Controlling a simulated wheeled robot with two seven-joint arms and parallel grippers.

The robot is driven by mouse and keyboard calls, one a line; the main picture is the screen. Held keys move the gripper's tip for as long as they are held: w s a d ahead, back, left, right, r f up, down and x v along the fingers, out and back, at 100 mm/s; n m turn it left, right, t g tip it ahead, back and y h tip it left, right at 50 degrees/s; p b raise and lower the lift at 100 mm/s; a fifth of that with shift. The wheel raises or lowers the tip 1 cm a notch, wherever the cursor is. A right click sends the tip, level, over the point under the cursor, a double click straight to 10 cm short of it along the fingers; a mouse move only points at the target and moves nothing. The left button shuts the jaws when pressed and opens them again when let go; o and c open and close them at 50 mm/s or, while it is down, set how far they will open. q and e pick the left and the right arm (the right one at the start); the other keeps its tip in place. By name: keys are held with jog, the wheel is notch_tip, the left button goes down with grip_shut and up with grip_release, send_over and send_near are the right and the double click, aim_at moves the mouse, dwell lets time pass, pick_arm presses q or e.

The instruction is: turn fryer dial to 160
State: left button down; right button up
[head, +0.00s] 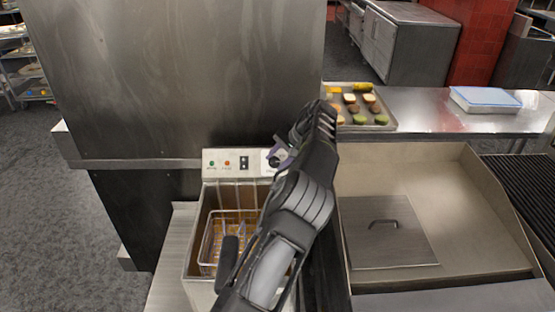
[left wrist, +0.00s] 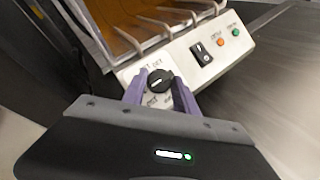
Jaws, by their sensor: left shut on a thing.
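The fryer (head: 193,253) stands left of centre in the head view, with a light control panel (head: 222,162) at its back. In the left wrist view the panel (left wrist: 213,48) carries a round black dial (left wrist: 160,81) with a white pointer mark. My left gripper (left wrist: 159,92) is shut on the dial, one purple finger on each side of it. In the head view my left gripper (head: 279,157) reaches the right part of the panel, and my arm hides part of it. The numbers around the dial are too blurred to read. My right gripper is not in view.
A wire basket (head: 207,243) sits in the fryer's oil, its handle toward the front. A black rocker switch (left wrist: 201,53) and orange and green lights are beside the dial. A food tray (head: 385,123) and a lidded basin (head: 455,210) are to the right.

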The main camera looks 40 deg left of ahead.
pick_arm(q)
jog(key=shift+w, duration=0.1)
jog(key=c, duration=1.2)
grip_release()
jog(key=shift+c, duration=0.2)
jog(key=b+v, duration=0.1)
jog(key=v, duration=0.6)
jog(key=shift+d+r, duration=0.25)
jog(key=shift+r, duration=0.1)
jog(key=shift+f, duration=0.1)
